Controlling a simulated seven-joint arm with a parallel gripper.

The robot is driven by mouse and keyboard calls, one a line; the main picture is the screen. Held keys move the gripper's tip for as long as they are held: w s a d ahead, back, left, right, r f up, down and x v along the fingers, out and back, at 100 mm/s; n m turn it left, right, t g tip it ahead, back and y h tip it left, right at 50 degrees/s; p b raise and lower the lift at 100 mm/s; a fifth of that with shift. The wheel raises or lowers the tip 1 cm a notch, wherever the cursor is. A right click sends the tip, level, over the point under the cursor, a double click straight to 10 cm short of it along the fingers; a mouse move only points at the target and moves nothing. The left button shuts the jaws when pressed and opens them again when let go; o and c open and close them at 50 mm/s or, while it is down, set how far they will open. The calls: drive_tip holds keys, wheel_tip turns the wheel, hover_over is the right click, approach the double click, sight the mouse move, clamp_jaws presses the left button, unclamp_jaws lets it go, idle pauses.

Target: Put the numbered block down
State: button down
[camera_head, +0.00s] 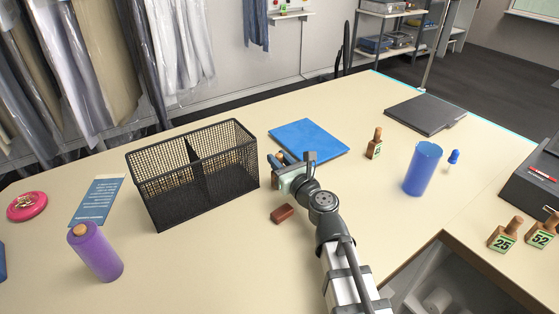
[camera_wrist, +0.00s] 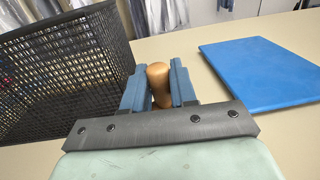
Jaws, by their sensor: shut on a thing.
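My gripper (camera_head: 278,162) is beside the right end of the black mesh basket, over the table. In the wrist view my gripper's blue fingers (camera_wrist: 160,88) are shut on a rounded wooden knob (camera_wrist: 158,78), like the knobs on the numbered blocks. The body and number of this held block are hidden, and I cannot tell whether it touches the table. Another numbered block (camera_head: 374,146) stands right of the blue mat. Blocks marked 25 (camera_head: 503,236) and 52 (camera_head: 541,234) stand at the right.
The mesh basket (camera_head: 195,178) has two compartments. A blue mat (camera_head: 308,138) lies behind my gripper; it also shows in the wrist view (camera_wrist: 262,75). A small red-brown block (camera_head: 283,214) lies nearby. Front-centre table is clear.

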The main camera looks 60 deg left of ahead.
drive_tip(key=shift+f, duration=0.2)
drive_tip(key=c, duration=0.9)
unclamp_jaws()
drive_tip(key=shift+r, duration=0.1)
drive_tip(key=shift+d+r, duration=0.1)
drive_tip(key=d, duration=0.7)
drive_tip(key=shift+s+d, duration=0.2)
drive_tip(key=shift+s, duration=0.1)
